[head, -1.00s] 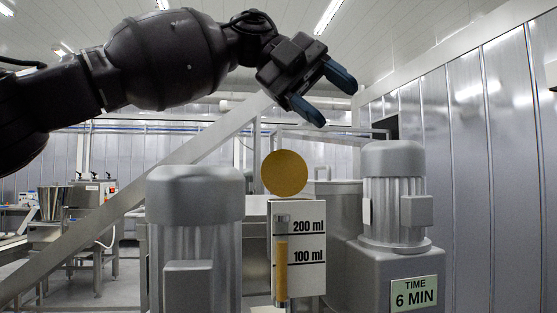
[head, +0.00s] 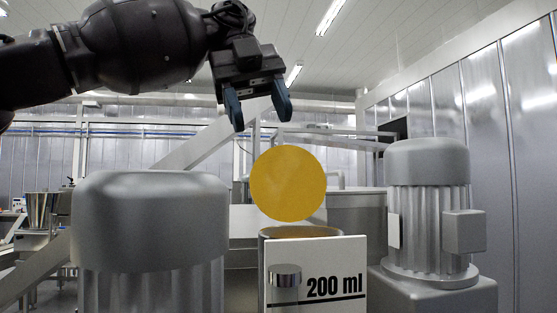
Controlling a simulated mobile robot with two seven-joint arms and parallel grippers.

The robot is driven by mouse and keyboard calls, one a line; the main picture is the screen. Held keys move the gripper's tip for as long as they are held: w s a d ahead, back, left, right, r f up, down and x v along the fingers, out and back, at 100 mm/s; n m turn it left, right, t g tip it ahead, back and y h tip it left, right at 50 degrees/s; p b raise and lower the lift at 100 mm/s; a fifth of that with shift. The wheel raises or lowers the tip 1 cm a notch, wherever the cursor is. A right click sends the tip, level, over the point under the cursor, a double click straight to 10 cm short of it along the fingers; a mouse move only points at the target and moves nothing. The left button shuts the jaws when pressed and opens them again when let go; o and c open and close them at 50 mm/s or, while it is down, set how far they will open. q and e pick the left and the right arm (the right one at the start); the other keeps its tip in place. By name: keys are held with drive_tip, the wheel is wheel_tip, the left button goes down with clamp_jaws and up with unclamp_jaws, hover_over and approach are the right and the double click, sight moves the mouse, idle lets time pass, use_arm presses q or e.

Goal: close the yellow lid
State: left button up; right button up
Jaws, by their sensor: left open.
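The yellow lid (head: 288,183) is a round disc standing upright, its flat face toward me, in the middle of the head view. Below it is the rim of a round container (head: 300,232), behind a white panel (head: 335,262) marked 200 ml. The lid is raised off the opening at the back of this rim. My left gripper (head: 262,118) is above the lid, fingers pointing down, open and empty. It appears apart from the lid. My right gripper is not in view.
A large grey motor housing (head: 150,225) stands at the left front. A second grey motor (head: 428,205) stands at the right. A metal vessel (head: 358,215) is behind the lid. Slanted metal beams (head: 215,140) cross the back.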

sight(278, 161)
use_arm(q)
drive_tip(key=shift+x, duration=3.75)
drive_tip(key=shift+w, duration=0.15)
clamp_jaws()
